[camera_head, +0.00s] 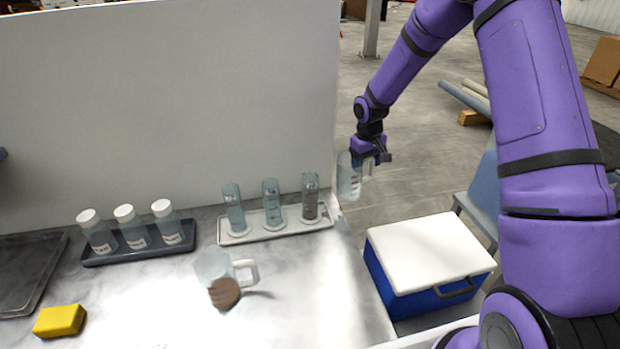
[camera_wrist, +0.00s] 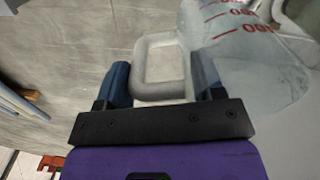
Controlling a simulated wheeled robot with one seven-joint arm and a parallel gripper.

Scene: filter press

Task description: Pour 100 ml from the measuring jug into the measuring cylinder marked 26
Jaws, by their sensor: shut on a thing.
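My gripper (camera_head: 374,157) is shut on the handle of a clear measuring jug (camera_head: 349,178). The jug is held in the air, right of the bench end. In the wrist view the pale handle (camera_wrist: 160,68) sits between my fingers, and the jug wall with red marks (camera_wrist: 245,50) is to the right. I cannot tell what is inside it. Three measuring cylinders stand upright on a white tray: left (camera_head: 234,208), middle (camera_head: 272,204), right (camera_head: 310,197). The right one holds something brown. Their labels are too small to read, so I cannot tell which is 26.
A second jug (camera_head: 212,265) with brown contents stands on the bench. Several white-capped bottles (camera_head: 131,228) stand in a dark tray (camera_head: 105,259). A yellow sponge (camera_head: 59,320) lies front left. A blue cool box (camera_head: 415,300) with a white lid stands right of the bench. A pale panel (camera_head: 170,100) rises behind.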

